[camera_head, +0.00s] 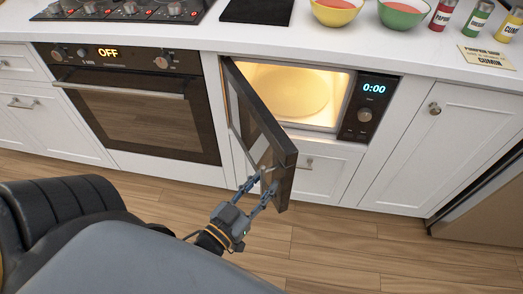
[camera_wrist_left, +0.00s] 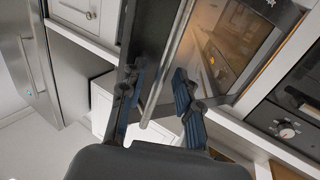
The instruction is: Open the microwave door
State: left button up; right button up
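The microwave (camera_head: 370,95) is built into the white cabinets, with its interior lit and its display reading 0:00. Its dark door (camera_head: 246,120) stands wide open, swung out from the left side toward me. The door also shows in the left wrist view (camera_wrist_left: 146,35), with its metal bar handle (camera_wrist_left: 169,52) running between my fingers. My left gripper (camera_head: 260,180) is at the lower free end of the door. Its fingers (camera_wrist_left: 158,78) straddle the handle and are spread, with a visible gap beside the bar. My right gripper is not in view.
An oven (camera_head: 145,105) showing OFF is left of the microwave. Two bowls, yellow (camera_head: 335,14) and green (camera_head: 402,14), and several spice jars stand on the white counter (camera_head: 300,42). The wooden floor (camera_head: 340,250) in front is clear.

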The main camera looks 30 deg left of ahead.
pick_arm(q)
jog(key=shift+s, duration=0.15)
jog(key=s, duration=0.7)
jog(key=shift+s+a, duration=0.15)
jog(key=shift+a, duration=0.05)
